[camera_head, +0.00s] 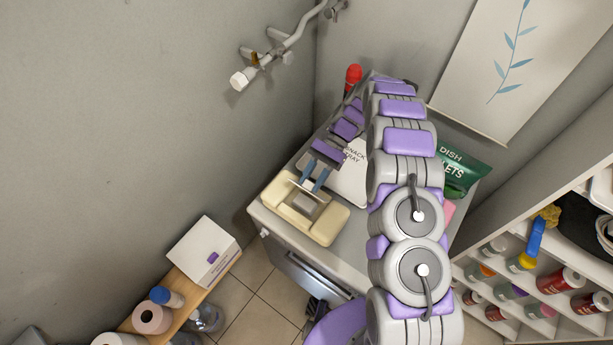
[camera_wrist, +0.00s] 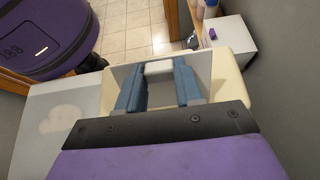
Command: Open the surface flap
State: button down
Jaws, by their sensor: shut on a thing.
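A cream box-like fixture (camera_head: 334,228) sits on the front left of the counter. It has a grey recessed part (camera_head: 306,204) in its middle. My gripper (camera_head: 308,188) reaches it from the back right, with its blue fingers over this part. In the wrist view the cream fixture (camera_wrist: 233,88) surrounds a grey recess. The fingers of my gripper (camera_wrist: 159,84) point into it, one on each side of a small pale block (camera_wrist: 158,67), and are shut on it. I take this block to be part of the flap. Whether the flap is raised is hard to tell.
A shelf of bottles (camera_head: 510,268) stands right. A wooden ledge (camera_head: 187,294) with a white box (camera_head: 203,250) is at lower left. A wall is close behind.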

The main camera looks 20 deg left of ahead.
jog(key=shift+w+d+r+g, duration=0.1)
jog(key=shift+w+d+g, duration=0.05)
jog(key=shift+d, duration=0.3)
jog(key=shift+w+d+g, duration=0.1)
jog(key=shift+d+g, duration=0.05)
jog(key=shift+d, duration=0.25)
jog(key=shift+a, duration=1.1)
jog(key=c, duration=1.1)
grip_release()
jog(key=shift+d, duration=0.2)
jog(key=o, duration=0.4)
jog(key=shift+d, duration=0.65)
jog(key=shift+a+r, duration=0.2)
jog(key=shift+a, duration=0.25)
jog(key=s+d+r, duration=0.1)
jog(key=s+d, duration=0.2)
jog(key=s, duration=0.1)
jog(key=s+d+r, duration=0.2)
jog(key=s, duration=0.3)
jog(key=s+d+r, duration=0.1)
jog(key=s+d, duration=0.2)
jog(key=s, duration=0.1)
jog(key=shift+s+d+r+p, duration=0.2)
jog(key=shift+s+d+p, duration=0.1)
jog(key=shift+s+d, duration=0.1)
jog(key=shift+c, duration=0.2)
